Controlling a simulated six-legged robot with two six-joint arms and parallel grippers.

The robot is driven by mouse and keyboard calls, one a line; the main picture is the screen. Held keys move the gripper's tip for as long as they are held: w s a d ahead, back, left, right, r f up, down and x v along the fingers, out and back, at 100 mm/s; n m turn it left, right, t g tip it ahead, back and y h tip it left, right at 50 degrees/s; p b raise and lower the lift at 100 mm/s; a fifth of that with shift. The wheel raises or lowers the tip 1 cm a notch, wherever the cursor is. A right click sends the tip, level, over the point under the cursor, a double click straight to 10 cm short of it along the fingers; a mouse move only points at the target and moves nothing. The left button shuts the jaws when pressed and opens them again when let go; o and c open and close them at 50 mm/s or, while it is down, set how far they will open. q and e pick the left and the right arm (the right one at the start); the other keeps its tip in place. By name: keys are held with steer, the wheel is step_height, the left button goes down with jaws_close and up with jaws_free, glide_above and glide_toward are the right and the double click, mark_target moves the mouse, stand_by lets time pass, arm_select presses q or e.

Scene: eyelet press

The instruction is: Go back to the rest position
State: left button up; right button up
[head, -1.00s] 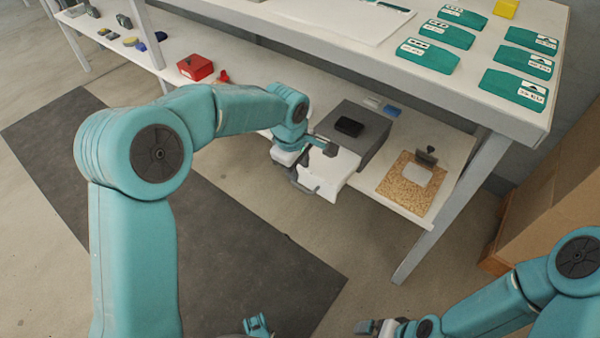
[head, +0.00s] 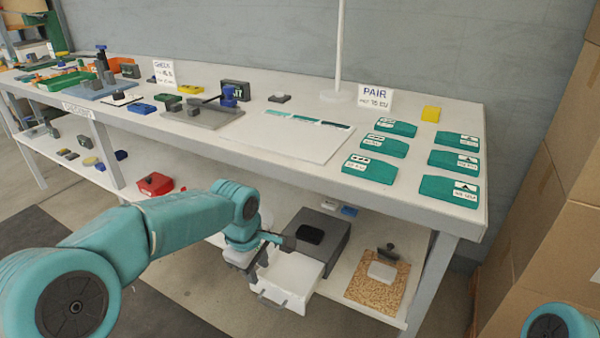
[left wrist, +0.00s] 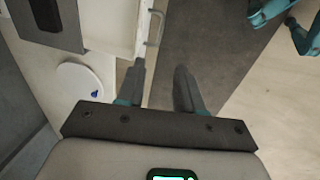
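My left gripper (head: 272,250) is beside the open white drawer (head: 292,278) of a dark grey unit, under the bench. In the left wrist view its two fingers (left wrist: 158,88) stand apart with only floor between them, so it is open and empty. The drawer front with its metal handle (left wrist: 155,28) is just beyond the left finger there; I cannot tell whether they touch. My right gripper is outside both views; only a piece of my right arm shows at the lower right of the head view.
The white bench (head: 250,150) holds several teal cards (head: 370,168), a white board (head: 285,137) and small fixtures. The lower shelf carries a red box (head: 155,184) and a cork board (head: 378,292). Cardboard boxes (head: 555,240) stand at the right. A dark mat lies on the floor.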

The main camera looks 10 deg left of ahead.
arm_select(q)
steer(key=s+a+f+g, duration=0.1)
steer(key=s+f+g, duration=0.1)
steer(key=s+f, duration=0.5)
steer(key=s+a+f+g, duration=0.1)
steer(key=s+f+g, duration=0.15)
steer(key=f, duration=0.75)
steer(key=s+d+f+m+t+h, duration=0.1)
steer(key=s+d+f+m, duration=0.1)
steer(key=s+f+m, duration=0.3)
steer(key=s+d+f+m+h, duration=0.1)
steer(key=s+d+f, duration=0.2)
steer(key=s, duration=0.4)
steer(key=s+d+f+m+t+h, duration=0.1)
steer(key=s+d+f+m+h, duration=0.2)
steer(key=s, duration=0.4)
steer(key=w+a+r+m+t+y+p, duration=0.1)
steer(key=w+r+m+p, duration=0.2)
steer(key=r+p, duration=2.2)
steer(key=shift+r+y+p, duration=0.25)
steer(key=shift+y+p, duration=0.05)
steer(key=shift+p, duration=0.35)
